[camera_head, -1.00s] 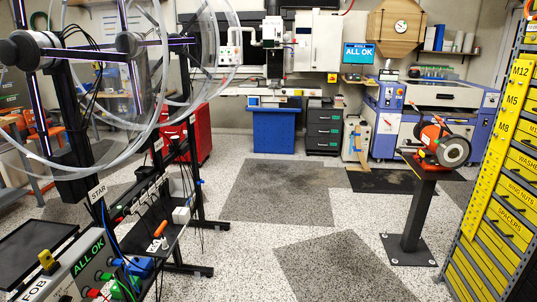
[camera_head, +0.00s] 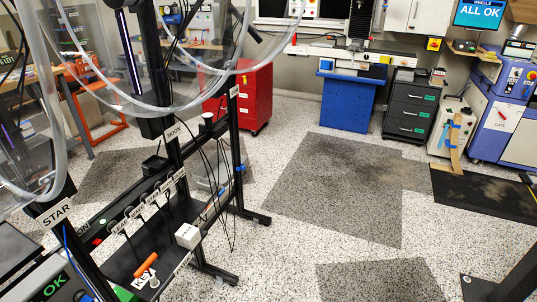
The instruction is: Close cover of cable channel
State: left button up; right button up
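Neither of my grippers is in view. I cannot clearly pick out a cable channel or its cover. A black metal stand (camera_head: 173,165) on the left carries large clear acrylic wheels (camera_head: 150,108). Thin black cables (camera_head: 215,165) hang down from the stand over a black tray (camera_head: 150,240) with several labelled sockets. A white box (camera_head: 188,235) and an orange-handled tool (camera_head: 146,268) sit on the tray. Signs reading STAR (camera_head: 56,214) and MOON (camera_head: 173,131) are fixed to the stand.
Open speckled floor (camera_head: 275,270) with grey mats (camera_head: 345,185) lies right of the stand. A red cabinet (camera_head: 240,98), blue bench base (camera_head: 347,102) and dark drawer unit (camera_head: 408,108) stand behind. A dark post base (camera_head: 490,288) is at lower right.

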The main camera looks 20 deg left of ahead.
aim_at(217, 202)
jog(key=i+u, duration=0.15)
jog(key=i, duration=0.4)
jog(key=i+l+u, duration=0.15)
jog(key=i, duration=0.35)
jog(key=i+l+u, duration=0.1)
jog(key=i, duration=0.4)
